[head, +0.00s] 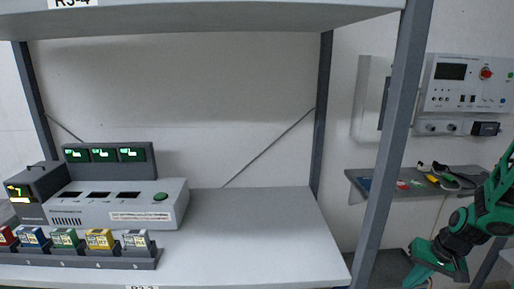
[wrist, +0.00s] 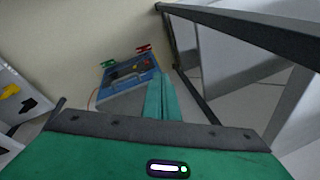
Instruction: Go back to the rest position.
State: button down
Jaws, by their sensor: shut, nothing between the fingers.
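My gripper (head: 416,276) is at the lower right in the head view, at the end of my teal and black arm. It points downward, outside the rack and below the small wall shelf. In the wrist view the two teal fingers (wrist: 160,97) are together, with nothing between them. No held object shows.
The rack shelf (head: 250,230) holds a grey machine (head: 130,204), a dark device (head: 38,188) and a row of coloured blocks; its right part is bare. A rack post (head: 393,145) stands left of my arm. The wall shelf (head: 408,186) carries tools. The wrist view shows a blue case (wrist: 128,72) beyond the fingers.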

jog(key=s+a+r+g, duration=0.1)
jog(key=s+a+r, duration=0.1)
jog(key=s+r, duration=0.6)
jog(key=s+a+r+m+g+h, duration=0.1)
jog(key=s+r, duration=0.8)
jog(key=s, duration=0.5)
jog(key=shift+s+a+g+h, duration=0.25)
jog(key=shift+a+g+h, duration=0.05)
jog(key=shift+a, duration=0.1)
jog(key=shift+r, duration=0.1)
jog(key=shift+w+f, duration=0.25)
jog(key=shift+w, duration=0.35)
